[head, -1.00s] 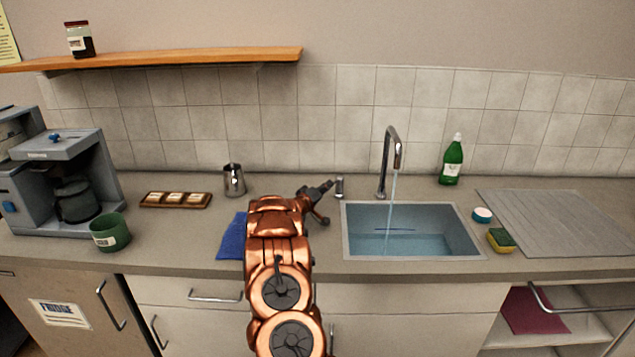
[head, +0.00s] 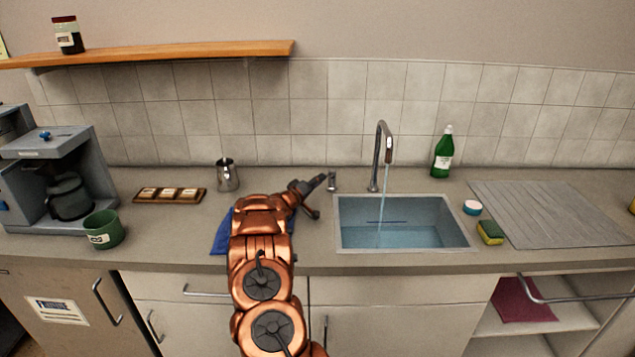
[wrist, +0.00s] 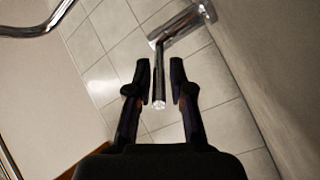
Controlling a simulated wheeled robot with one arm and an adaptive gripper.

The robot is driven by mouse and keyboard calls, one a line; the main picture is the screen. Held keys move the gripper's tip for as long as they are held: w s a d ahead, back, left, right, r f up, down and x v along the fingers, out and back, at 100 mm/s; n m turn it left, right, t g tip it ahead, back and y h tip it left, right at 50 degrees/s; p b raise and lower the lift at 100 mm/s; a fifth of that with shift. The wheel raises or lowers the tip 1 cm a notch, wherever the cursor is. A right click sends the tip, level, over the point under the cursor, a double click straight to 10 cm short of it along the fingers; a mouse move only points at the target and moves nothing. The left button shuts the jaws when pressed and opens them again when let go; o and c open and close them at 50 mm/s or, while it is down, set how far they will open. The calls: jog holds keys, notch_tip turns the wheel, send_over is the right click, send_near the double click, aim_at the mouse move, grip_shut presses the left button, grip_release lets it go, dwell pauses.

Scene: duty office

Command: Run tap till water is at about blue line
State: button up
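The chrome tap (head: 378,158) runs a thin stream of water (head: 381,200) into the sink (head: 471,247). Water (head: 405,238) covers the basin floor. The blue line (head: 387,222) is a short dark mark on the basin's back wall; the water surface looks slightly below it. The short upright tap handle (head: 332,182) stands left of the spout. My gripper (head: 322,184) is at the handle's left side. In the wrist view my gripper (wrist: 161,80) is open, with the chrome handle (wrist: 158,98) between its fingers and visible gaps beside it.
A blue cloth (head: 222,236) lies partly under my arm. A green bottle (head: 443,155), a sponge (head: 490,232) and a white-and-blue round item (head: 472,207) are around the sink's right. A ribbed drainboard (head: 555,213) lies farther right.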

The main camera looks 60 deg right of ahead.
jog(key=shift+o, duration=1.1)
jog(key=a, duration=0.4)
jog(key=w+a, duration=0.1)
jog(key=a, duration=0.7)
jog(key=shift+w, duration=0.2)
jog(key=shift+w, duration=0.1)
